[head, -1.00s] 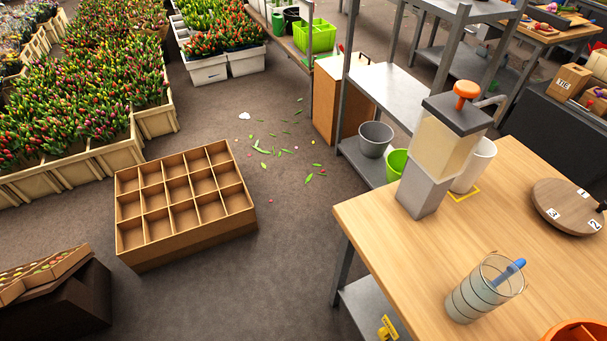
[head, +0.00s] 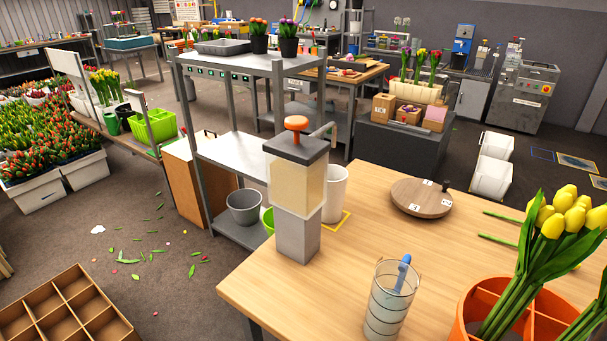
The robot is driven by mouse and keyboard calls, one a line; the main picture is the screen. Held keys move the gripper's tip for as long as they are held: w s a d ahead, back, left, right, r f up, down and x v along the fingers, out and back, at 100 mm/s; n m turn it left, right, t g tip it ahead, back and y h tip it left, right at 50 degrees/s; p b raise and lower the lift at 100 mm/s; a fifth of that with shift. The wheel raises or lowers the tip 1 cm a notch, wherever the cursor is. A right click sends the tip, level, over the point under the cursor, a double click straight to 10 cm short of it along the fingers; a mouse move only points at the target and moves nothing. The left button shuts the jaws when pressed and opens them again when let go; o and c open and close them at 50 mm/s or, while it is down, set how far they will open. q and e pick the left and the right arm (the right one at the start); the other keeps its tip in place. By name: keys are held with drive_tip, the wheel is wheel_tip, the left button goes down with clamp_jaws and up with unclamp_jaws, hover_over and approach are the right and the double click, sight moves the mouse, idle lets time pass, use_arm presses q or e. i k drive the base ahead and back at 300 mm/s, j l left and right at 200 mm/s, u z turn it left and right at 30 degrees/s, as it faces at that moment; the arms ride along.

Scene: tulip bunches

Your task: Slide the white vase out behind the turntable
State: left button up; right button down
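The white vase (head: 335,192) stands upright on the wooden table, on a yellow-outlined square (head: 342,220). It is partly hidden behind a dispenser (head: 297,190) with an orange knob. The round wooden turntable (head: 421,198) lies on the same table to the right of the vase, with numbered white labels and a dark knob at its right rim. Bare table lies between the vase and the turntable. Neither of my grippers is in view.
A clear measuring cup (head: 390,300) with a blue-handled tool stands near the front. An orange divided container (head: 470,312) with yellow tulips is at the right. Loose green stems (head: 500,239) lie right of the turntable. A metal shelf (head: 240,150) stands behind the dispenser.

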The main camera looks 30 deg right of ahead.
sight(336, 177)
drive_tip(key=l+z, duration=0.15)
drive_tip(key=z, duration=0.95)
